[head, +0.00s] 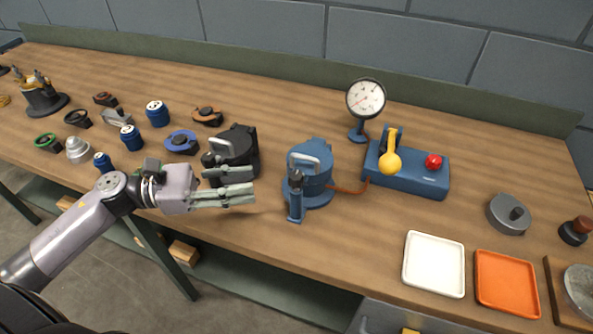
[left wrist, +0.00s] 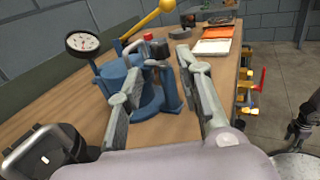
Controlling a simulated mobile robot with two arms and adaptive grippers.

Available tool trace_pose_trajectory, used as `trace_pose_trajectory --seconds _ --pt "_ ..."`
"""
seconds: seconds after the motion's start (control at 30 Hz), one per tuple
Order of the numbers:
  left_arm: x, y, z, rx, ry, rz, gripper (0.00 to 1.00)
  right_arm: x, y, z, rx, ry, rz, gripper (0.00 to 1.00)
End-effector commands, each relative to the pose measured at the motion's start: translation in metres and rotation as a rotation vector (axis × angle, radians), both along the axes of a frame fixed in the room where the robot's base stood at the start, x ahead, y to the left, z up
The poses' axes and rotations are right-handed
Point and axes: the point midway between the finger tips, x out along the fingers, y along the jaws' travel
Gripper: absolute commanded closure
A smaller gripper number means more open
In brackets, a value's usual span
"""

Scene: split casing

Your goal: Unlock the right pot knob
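The right pot is a blue housing (head: 310,165) with a pale handle on its lid, standing on a round blue base. A black knob (head: 296,179) tops an upright blue post (head: 296,206) at its front. My left gripper (head: 254,194) is open and empty, left of this post and apart from it, fingers pointing right. In the left wrist view the blue pot (left wrist: 148,98) and the dark knob (left wrist: 158,51) show beyond and between the spread fingers (left wrist: 163,62). A black pot (head: 238,146) stands behind my left gripper, its lower front partly hidden.
A gauge (head: 366,98) and a blue block (head: 425,175) with a yellow lever and red button stand to the right. An orange hose links pot and block. White (head: 434,262) and orange (head: 507,283) trays lie front right. Several small parts and cans crowd the left.

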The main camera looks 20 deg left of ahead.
Motion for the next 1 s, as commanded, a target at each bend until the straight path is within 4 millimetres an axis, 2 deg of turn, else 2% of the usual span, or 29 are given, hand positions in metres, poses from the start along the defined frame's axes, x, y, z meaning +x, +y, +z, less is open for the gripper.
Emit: trace_pose_trajectory --seconds 0.3,0.5,0.7,1.0 --pt "0.026 -0.055 0.005 -0.003 -0.003 0.001 0.67 0.019 0.002 0.021 0.004 -0.028 0.0 0.52" --pt "0.04 -0.082 0.003 -0.003 0.0 0.003 0.67 0.023 0.002 0.031 0.005 -0.035 0.0 0.52" --pt "0.045 -0.095 0.001 -0.001 0.0 0.002 0.67 0.021 0.002 0.033 0.004 -0.032 0.001 0.52" --pt "0.045 -0.096 0.0 -0.002 0.001 0.002 0.68 0.015 0.002 0.033 0.003 -0.023 0.001 0.52"
